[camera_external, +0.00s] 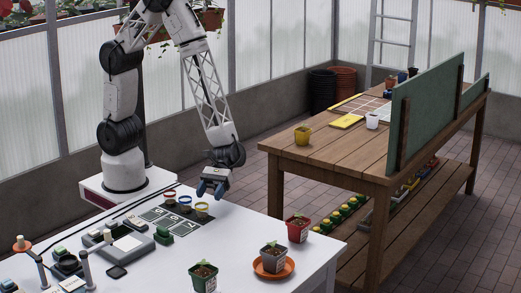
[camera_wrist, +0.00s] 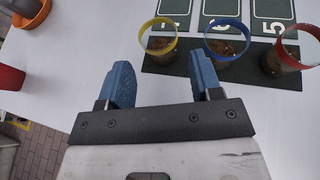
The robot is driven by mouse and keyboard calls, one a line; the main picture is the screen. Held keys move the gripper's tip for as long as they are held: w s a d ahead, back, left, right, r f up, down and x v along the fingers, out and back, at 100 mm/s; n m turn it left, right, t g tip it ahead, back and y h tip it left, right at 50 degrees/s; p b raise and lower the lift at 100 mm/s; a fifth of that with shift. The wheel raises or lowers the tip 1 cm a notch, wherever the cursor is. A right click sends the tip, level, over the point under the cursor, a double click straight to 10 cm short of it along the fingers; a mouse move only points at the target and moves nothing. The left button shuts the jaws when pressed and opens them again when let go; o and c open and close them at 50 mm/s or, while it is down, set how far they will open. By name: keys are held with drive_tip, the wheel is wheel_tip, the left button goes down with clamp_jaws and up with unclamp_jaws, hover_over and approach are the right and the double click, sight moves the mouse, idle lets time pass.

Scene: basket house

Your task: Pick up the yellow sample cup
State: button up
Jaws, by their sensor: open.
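The yellow sample cup (camera_external: 202,211) is a clear cup with a yellow rim and brown contents. It stands upright at the right end of a row of three cups on the white table. In the wrist view, the yellow-rimmed cup (camera_wrist: 158,46) is just beyond the gap between my fingers. My gripper (camera_external: 211,191) is open and empty above the table, close to this cup. Its two blue fingers also show in the wrist view (camera_wrist: 160,62), apart from the cup.
A blue-rimmed cup (camera_wrist: 227,45) and a red-rimmed cup (camera_wrist: 283,59) stand beside the yellow one on a dark mat (camera_wrist: 178,70). Potted seedlings, including a red pot (camera_external: 298,230), stand toward the table's right end. Small devices crowd the left. A wooden bench (camera_external: 330,153) stands behind.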

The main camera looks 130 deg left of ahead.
sight(205, 204)
drive_tip(key=shift+x, duration=0.9)
drive_tip(key=shift+f+x, duration=0.2)
drive_tip(key=shift+x, duration=2.4)
drive_tip(key=shift+a, duration=0.1)
drive_tip(key=shift+c, duration=0.4)
drive_tip(key=c, duration=0.6)
drive_tip(key=shift+r, duration=0.15)
drive_tip(key=shift+r, duration=4.85)
